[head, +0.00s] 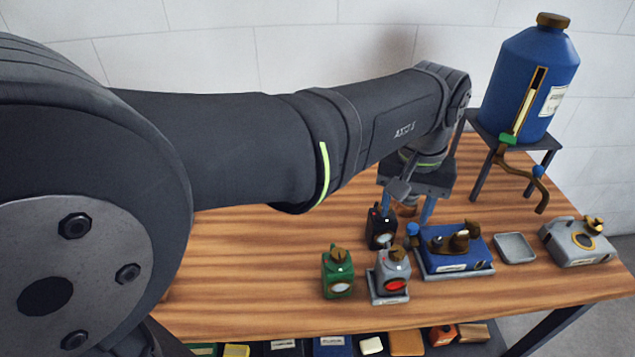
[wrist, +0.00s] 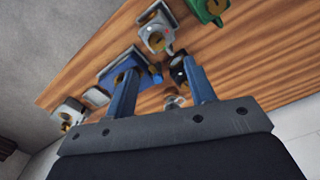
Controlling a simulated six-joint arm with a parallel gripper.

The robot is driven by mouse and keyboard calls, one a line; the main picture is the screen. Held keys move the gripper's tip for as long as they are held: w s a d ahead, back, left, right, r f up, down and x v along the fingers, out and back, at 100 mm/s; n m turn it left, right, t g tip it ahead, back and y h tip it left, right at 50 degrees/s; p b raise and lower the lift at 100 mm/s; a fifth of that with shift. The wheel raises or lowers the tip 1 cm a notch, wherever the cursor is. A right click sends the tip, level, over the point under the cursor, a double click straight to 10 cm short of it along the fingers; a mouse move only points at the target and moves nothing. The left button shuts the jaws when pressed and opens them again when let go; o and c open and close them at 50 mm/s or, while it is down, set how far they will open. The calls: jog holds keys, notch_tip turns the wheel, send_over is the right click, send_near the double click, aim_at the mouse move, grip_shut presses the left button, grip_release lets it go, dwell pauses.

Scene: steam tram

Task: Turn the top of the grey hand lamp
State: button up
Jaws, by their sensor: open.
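The grey hand lamp (head: 391,281) has a red lens and a brown top (head: 397,253). It stands upright on a small grey base near the front of the bench, and it also shows at the top of the wrist view (wrist: 155,36). My gripper (head: 406,217) is behind the lamp, pointing down, with its two blue fingers apart. In the wrist view the gripper (wrist: 160,72) is open, with the grey lamp beyond the fingertips and not between them. Nothing is visibly held.
A black lamp (head: 379,230) stands close to my gripper; a green lamp (head: 338,274) is left of the grey one. A blue device (head: 455,248), grey dish (head: 514,248) and grey box (head: 577,242) are to the right. A blue tank (head: 524,82) stands behind. The bench's left is clear.

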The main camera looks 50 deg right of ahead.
aim_at(398, 251)
notch_tip(398, 251, up, 6)
jog(key=n, duration=0.9)
jog(key=f, duration=1.1)
jog(key=d+f, duration=0.1)
jog(key=f, duration=0.5)
jog(key=shift+s+f, duration=0.25)
jog(key=c, duration=1)
